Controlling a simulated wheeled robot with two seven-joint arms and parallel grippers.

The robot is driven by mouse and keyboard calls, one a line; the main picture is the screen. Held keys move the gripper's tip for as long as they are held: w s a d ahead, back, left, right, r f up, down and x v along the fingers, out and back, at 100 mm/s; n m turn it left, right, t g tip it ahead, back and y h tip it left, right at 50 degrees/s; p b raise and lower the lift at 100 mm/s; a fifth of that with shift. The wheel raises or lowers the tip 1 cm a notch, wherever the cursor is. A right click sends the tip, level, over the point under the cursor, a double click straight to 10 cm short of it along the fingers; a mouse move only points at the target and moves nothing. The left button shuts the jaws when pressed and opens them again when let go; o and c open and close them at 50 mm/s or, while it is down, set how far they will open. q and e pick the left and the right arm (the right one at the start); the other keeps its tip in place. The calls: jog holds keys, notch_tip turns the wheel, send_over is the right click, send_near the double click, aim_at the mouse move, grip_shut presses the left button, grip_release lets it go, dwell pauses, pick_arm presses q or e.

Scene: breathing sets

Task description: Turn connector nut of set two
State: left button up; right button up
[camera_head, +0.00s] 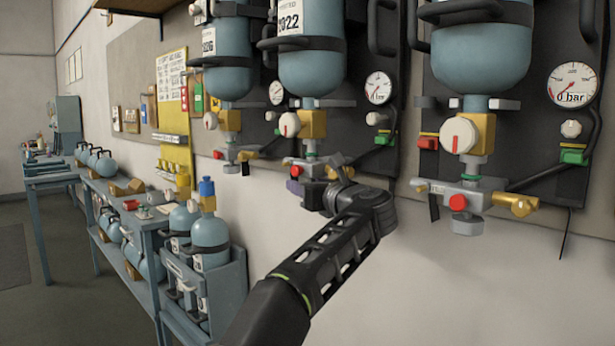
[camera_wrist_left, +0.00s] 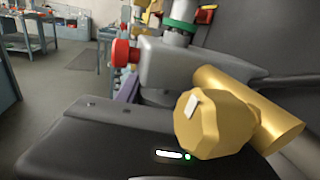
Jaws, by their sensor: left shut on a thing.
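The middle breathing set has a blue cylinder (camera_head: 310,72), a brass valve block (camera_head: 312,124) with a white knob (camera_head: 289,125), and a grey connector block low on the wall. My left gripper (camera_head: 331,186) is at the right end of that block and covers much of it. In the wrist view the brass connector nut (camera_wrist_left: 207,128) is large and close, with a pale mark on its face, beside the dark gripper body (camera_wrist_left: 95,140). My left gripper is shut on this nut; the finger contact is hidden. My right gripper is not in view.
The right set has its own brass nut (camera_head: 521,206), red button (camera_head: 458,202) and gauge (camera_head: 573,84). Another set hangs at the left, near a yellow board (camera_head: 172,95). A blue-grey rack (camera_head: 236,285) with cylinders stands lower left. The wall below the right set is bare.

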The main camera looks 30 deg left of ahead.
pick_arm(q)
jog(key=shift+f, duration=0.1)
dwell(0.3)
jog(key=o, duration=1.4)
jog(key=shift+c, duration=0.2)
jog(key=shift+s+d, duration=0.1)
jog(key=b+v, duration=0.1)
jog(key=v, duration=0.6)
jog(key=shift+d+b, duration=0.3)
jog(key=shift+d, duration=0.05)
